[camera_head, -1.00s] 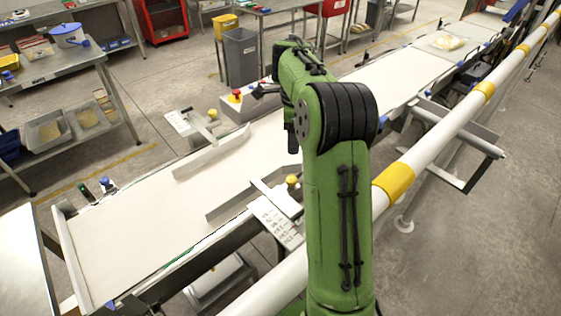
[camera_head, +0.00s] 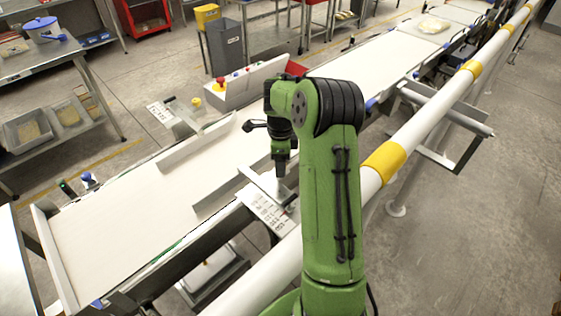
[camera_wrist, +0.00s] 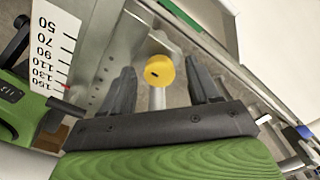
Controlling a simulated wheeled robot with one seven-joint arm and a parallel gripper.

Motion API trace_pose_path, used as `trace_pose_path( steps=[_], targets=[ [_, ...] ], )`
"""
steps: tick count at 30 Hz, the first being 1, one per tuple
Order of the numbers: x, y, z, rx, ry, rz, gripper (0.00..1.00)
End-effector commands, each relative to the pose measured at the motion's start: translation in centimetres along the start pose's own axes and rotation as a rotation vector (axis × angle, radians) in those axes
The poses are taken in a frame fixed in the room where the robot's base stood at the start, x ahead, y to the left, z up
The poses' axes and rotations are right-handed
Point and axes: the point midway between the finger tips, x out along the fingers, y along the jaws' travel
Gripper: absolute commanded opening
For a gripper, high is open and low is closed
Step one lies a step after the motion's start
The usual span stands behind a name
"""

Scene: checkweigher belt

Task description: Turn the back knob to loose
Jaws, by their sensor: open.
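A yellow knob (camera_wrist: 159,70) with a small dark mark stands on a pale post in the wrist view. My gripper (camera_wrist: 160,76) is open, with one dark finger on each side of this knob and visible gaps between. In the head view my gripper (camera_head: 281,166) points down over the near rail's guide bracket, and it hides this knob. Beside it lies a white scale plate (camera_head: 268,208); its numbers also show in the wrist view (camera_wrist: 53,45). A second yellow knob (camera_head: 196,102) stands on the far rail beside another scale plate (camera_head: 159,112).
Two upright guide plates, one far (camera_head: 197,145) and one near (camera_head: 217,196), stand over the pale belt (camera_head: 110,222). A box with red and yellow buttons (camera_head: 243,82) sits beyond. A white and yellow rail (camera_head: 384,160) runs along the near side.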

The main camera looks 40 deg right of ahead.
Motion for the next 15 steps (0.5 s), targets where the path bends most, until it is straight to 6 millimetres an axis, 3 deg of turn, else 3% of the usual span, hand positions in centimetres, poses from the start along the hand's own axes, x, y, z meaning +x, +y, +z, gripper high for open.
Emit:
trace_pose_path(
  steps=[5,15],
  targets=[
    [-0.05,0.00,0.00,0.000,0.000,0.000,0.61],
    [-0.08,0.00,0.01,0.000,0.000,0.000,0.09]
  ],
)
